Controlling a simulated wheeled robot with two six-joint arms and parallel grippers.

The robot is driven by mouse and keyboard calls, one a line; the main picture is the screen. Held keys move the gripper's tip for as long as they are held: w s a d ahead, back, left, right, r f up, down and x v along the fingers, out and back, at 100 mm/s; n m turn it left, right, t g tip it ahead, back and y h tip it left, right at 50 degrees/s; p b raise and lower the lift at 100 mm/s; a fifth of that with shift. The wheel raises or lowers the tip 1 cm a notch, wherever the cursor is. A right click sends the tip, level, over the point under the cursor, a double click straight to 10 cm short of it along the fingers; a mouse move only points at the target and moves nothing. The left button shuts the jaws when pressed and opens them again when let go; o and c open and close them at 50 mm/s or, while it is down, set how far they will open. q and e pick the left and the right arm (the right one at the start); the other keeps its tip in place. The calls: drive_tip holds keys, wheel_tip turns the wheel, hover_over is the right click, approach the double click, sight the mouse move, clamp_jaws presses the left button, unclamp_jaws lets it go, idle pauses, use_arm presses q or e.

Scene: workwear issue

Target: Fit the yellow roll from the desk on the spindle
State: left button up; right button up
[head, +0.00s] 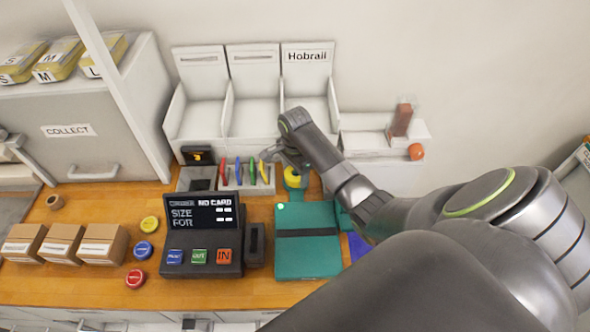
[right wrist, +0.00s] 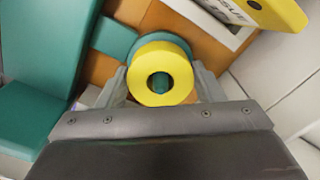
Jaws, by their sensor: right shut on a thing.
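The yellow roll (head: 295,178) is a thick ring beside the teal machine (head: 308,240) on the desk. My right gripper (head: 291,163) is shut on it. In the right wrist view the yellow roll (right wrist: 163,69) sits between the two fingers (right wrist: 162,86). Behind it is a teal round part (right wrist: 147,37), and teal shows through the hole. The roll hides most of the spindle, so I cannot tell whether the roll is around it or only above it. A grey part at the head view's left edge may be my left gripper; its fingers are not clear.
A card terminal (head: 202,240) stands left of the teal machine. A rack of coloured tags (head: 245,178) is close behind it. White bins (head: 255,105) and a shelf with an orange ball (head: 416,151) stand at the back. Cardboard boxes (head: 62,244) are at left.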

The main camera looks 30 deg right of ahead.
drive_tip(key=o, duration=1.1)
drive_tip(key=shift+r, duration=0.1)
wheel_tip(320, 180, up, 2)
drive_tip(key=p, duration=0.3)
drive_tip(key=shift+r, duration=3.45)
